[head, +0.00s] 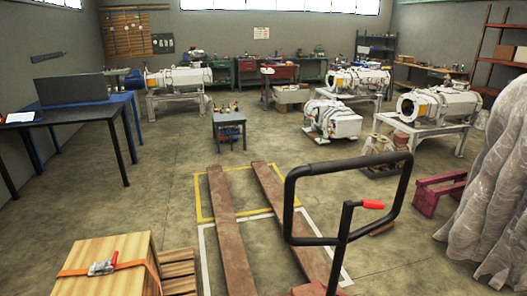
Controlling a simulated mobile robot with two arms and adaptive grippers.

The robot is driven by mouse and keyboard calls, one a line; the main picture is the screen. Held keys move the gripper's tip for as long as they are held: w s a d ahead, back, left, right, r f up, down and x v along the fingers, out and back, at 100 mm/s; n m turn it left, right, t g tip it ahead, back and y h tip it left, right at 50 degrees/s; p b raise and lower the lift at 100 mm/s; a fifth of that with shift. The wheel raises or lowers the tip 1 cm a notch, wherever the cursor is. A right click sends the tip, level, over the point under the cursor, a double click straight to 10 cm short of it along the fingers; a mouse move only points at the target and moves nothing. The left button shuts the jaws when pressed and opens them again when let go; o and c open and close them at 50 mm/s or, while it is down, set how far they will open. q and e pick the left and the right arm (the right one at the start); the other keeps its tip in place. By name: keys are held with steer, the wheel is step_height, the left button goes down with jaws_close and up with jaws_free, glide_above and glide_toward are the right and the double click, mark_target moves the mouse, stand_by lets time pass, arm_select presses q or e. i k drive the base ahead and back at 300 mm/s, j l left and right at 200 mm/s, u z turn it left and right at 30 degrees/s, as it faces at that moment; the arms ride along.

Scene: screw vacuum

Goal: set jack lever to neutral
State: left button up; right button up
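A pallet jack handle (288,190), a black loop, stands in the near right middle of the head view. Its lever (372,204) has a red grip and sits inside the loop, pointing right from the top of the black shaft (343,235). The lever looks close to level, but I cannot tell which setting it is in. The reddish jack body (312,289) shows at the bottom edge, mostly cut off. Neither of my grippers is in view, and nothing touches the handle or lever.
Two brown forks or beams (228,225) lie on the floor beyond the handle, over yellow and white lines. A strapped wooden crate (115,258) stands at near left. A plastic-wrapped pile (495,190) fills the right edge. A red stand (437,196) is nearby. Mid-left floor is clear.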

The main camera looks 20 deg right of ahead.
mark_target(368, 204)
steer(key=z, duration=1.25)
